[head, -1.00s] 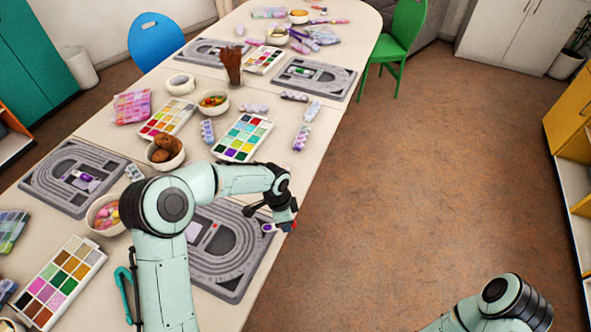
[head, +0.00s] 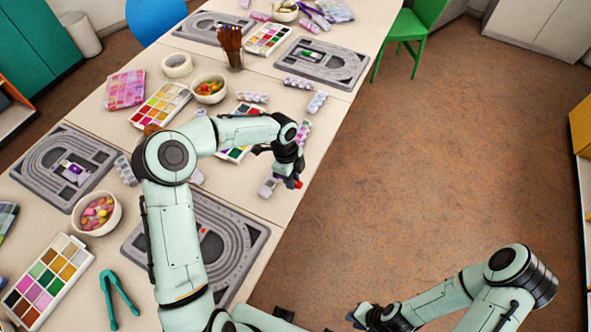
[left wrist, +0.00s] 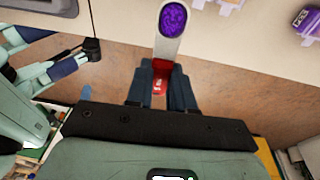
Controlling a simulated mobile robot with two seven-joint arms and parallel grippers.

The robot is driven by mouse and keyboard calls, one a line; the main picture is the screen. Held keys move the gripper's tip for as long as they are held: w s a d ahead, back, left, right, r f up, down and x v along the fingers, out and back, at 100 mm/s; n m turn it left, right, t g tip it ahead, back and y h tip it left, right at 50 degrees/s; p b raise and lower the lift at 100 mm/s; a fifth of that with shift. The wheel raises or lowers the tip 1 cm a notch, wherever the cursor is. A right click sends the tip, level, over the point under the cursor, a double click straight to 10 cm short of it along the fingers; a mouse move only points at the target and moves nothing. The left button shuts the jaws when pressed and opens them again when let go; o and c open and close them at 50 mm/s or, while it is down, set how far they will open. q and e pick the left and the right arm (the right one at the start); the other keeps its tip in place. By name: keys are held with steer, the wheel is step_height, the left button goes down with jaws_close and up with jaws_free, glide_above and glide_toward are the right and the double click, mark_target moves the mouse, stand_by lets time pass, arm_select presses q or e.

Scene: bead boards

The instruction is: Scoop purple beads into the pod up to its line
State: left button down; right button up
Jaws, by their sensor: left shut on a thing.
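My left gripper (head: 293,180) is shut on a scoop (head: 267,187) above the right edge of the long table. In the left wrist view the gripper (left wrist: 163,88) grips its red handle part (left wrist: 159,87). The scoop's pale bowl end holds purple beads (left wrist: 173,18). I cannot tell for certain which thing is the pod. Small pale containers lie near the gripper, one with a purple patch (left wrist: 305,18). A many-coloured bead tray (head: 247,110) is partly hidden behind my left arm. My right gripper (head: 362,316) is low in the head view, off the table; its fingers are unclear.
A grey grooved board (head: 255,236) lies on the near table, partly behind my left arm. Another board (head: 35,172) lies at the left. A bowl of pink and yellow pieces (head: 97,229), green tongs (head: 113,312) and a colour tray (head: 78,250) are nearby. The floor at right is clear.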

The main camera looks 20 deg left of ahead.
arm_select(q)
steer(key=shift+s+a+f, duration=0.15)
steer(key=shift+s+f, duration=0.15)
steer(key=shift+f, duration=0.05)
steer(key=shift+a+f, duration=0.1)
steer(key=shift+f, duration=0.2)
steer(key=shift+a+f+h, duration=0.2)
steer(key=shift+f+h, duration=0.15)
steer(key=shift+f, duration=0.2)
steer(key=shift+a+f+h, duration=0.2)
steer(key=shift+f+h, duration=0.15)
steer(key=shift+f, duration=0.2)
steer(key=shift+w+a+r+h+p, duration=0.15)
steer(key=shift+a+r+h+p, duration=0.1)
steer(key=shift+r+h+p, duration=0.3)
steer(key=shift+w+a+r+h+p, duration=0.1)
steer(key=shift+a+r+h+p, duration=0.2)
steer(key=shift+h+p, duration=0.3)
steer(key=shift+a+r+h+p, duration=0.15)
steer(key=shift+r+h+p, duration=0.2)
steer(key=shift+h, duration=0.4)
steer(key=shift+f, duration=0.2)
arm_select(e)
steer(key=shift+t, duration=0.3)
steer(key=w+r, duration=0.3)
steer(key=r, duration=0.1)
steer(key=shift+w, duration=0.3)
